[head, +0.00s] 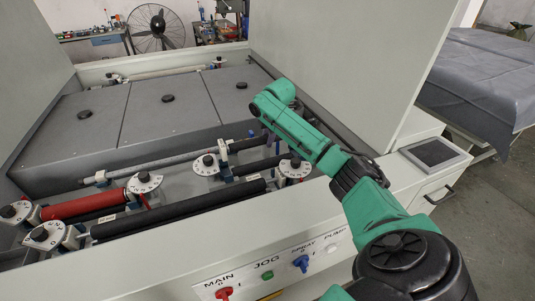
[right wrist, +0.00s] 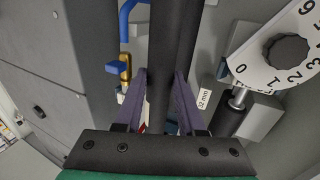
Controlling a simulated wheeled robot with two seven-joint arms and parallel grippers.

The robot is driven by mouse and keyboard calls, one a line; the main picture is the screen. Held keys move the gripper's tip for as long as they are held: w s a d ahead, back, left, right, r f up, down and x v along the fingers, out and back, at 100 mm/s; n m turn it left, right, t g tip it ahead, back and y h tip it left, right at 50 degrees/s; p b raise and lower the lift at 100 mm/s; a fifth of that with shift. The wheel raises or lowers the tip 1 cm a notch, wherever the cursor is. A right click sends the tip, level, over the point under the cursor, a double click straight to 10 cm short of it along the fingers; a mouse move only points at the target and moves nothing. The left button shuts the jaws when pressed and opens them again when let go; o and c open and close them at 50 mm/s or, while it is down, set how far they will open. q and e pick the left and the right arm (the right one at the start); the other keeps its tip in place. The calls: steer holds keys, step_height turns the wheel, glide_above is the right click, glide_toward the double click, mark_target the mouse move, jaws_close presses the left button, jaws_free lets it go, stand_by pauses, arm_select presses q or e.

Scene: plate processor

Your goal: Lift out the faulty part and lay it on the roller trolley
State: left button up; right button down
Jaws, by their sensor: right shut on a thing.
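My right gripper (head: 268,136) reaches down over the rear roller line of the machine. In the right wrist view its two purple fingers (right wrist: 160,80) are shut on a dark roller (right wrist: 172,35), one finger on each side. In the head view this appears to be the rear roller (head: 175,158), partly hidden at the gripper. A red roller (head: 80,204) lies at the front left, between dial brackets. I cannot tell from the frames which part is faulty. My left gripper is out of view, and no roller trolley can be made out.
A white numbered dial (right wrist: 285,55) is close to the right of the held roller. A black roller (head: 180,208) lies along the front. Grey covers (head: 165,95) lie behind. Tall side panels (head: 345,60) flank the opening. A cloth-covered table (head: 480,80) stands at right.

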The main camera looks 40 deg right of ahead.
mark_target(267, 137)
step_height(267, 137, up, 4)
steer(key=shift+f+p, duration=0.25)
steer(key=shift+p, duration=0.45)
step_height(267, 137, up, 6)
steer(key=p, duration=0.7)
steer(key=shift+f, duration=0.35)
steer(key=shift+f, duration=0.1)
